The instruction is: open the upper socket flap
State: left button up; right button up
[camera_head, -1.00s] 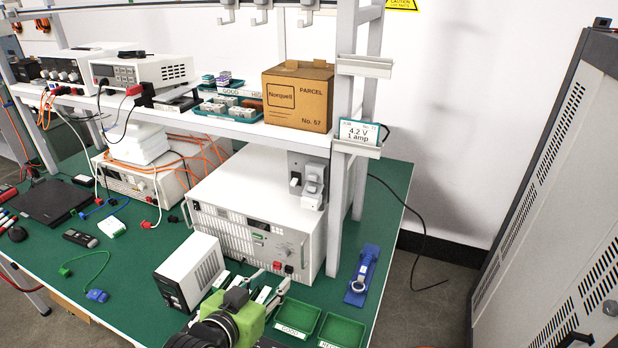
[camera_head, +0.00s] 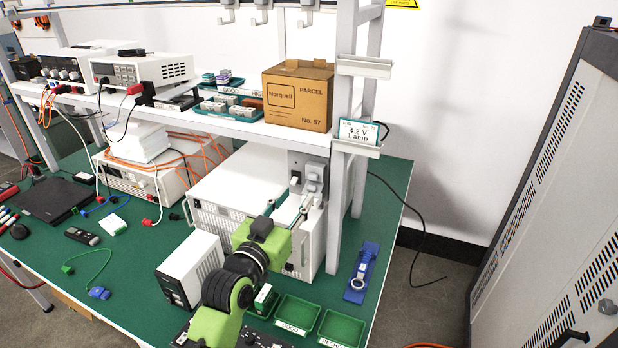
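The grey socket box (camera_head: 300,162) is fixed to the shelf upright, above the right end of the big white power unit. Its upper socket flap (camera_head: 315,172) looks shut. A lower flap (camera_head: 311,187) sits just under it, and a small white switch (camera_head: 295,178) is to the left. My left gripper (camera_head: 287,207) is open and empty, in front of the power unit and below the socket box. Its right finger shows just below the lower flap; I cannot tell whether they touch. My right gripper is not in view.
The white power unit (camera_head: 225,190) stands behind my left gripper. A parcel box (camera_head: 297,97) sits on the shelf above the socket. Green trays (camera_head: 340,328) and a blue tool (camera_head: 362,272) lie on the table to the right.

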aim_at(312, 176)
pick_arm(q)
jog(key=p+x, duration=0.1)
jog(key=x, duration=0.7)
jog(key=shift+w+d, duration=0.1)
jog(key=shift+w, duration=0.25)
grip_shut()
